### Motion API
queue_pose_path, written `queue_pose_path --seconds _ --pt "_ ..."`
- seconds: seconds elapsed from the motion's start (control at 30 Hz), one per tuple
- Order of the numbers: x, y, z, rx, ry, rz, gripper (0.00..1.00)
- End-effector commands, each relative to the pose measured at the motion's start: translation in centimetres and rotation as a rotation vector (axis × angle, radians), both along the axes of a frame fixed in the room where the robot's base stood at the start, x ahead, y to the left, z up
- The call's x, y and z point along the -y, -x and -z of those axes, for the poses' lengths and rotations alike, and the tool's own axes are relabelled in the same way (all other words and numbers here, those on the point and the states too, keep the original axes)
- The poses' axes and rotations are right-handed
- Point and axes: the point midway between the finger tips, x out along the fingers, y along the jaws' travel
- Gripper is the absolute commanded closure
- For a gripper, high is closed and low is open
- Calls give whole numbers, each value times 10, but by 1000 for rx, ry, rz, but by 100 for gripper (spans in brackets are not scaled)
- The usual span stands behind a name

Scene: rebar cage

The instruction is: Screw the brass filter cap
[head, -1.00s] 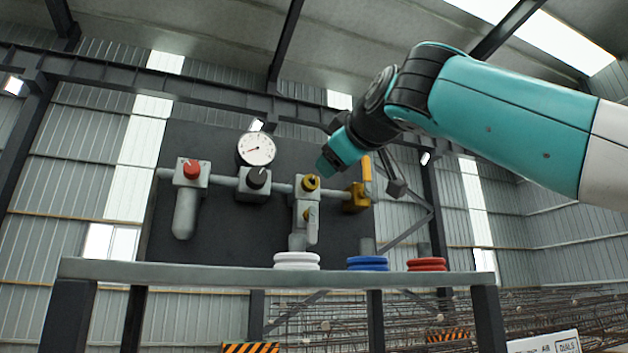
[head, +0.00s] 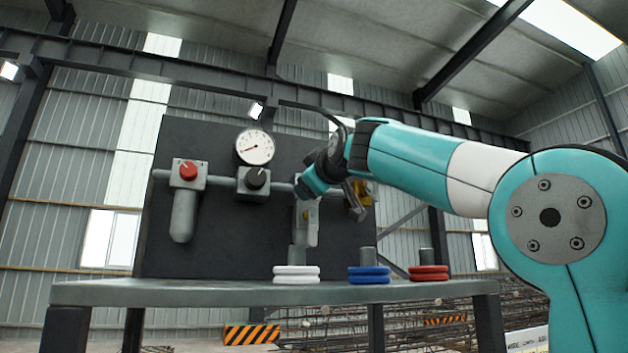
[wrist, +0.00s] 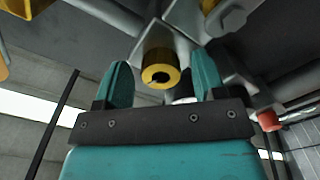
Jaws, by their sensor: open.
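The brass filter cap (wrist: 161,72) shows in the wrist view as a round yellow-brass piece with a dark hole in its face. It sits on the end of a grey fitting on the pipe line. My gripper (wrist: 162,80) is open, with one teal finger on each side of the cap. I cannot tell whether either finger touches it. In the head view my gripper (head: 306,186) is in front of the middle fitting (head: 309,232) and hides the cap.
A red knob (head: 188,170), a gauge (head: 254,147), a black knob (head: 257,178) and a yellow valve (head: 364,190) are along the pipe. White (head: 296,274), blue (head: 369,275) and red (head: 428,273) rings stand on the bench (head: 200,292).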

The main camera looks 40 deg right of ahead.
Motion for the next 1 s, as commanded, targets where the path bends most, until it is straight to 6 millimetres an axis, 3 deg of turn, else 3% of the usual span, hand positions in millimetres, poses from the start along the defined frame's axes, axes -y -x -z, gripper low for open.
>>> queue_pose_path --seconds 0.07,0.3,0.67,1.0 --pt "0 0 0 0 0 0 36" --pt "0 0 0 0 0 0 86" --pt "0 0 1 14 -47 0 86" --pt "-1 0 2 79 -277 1 86"
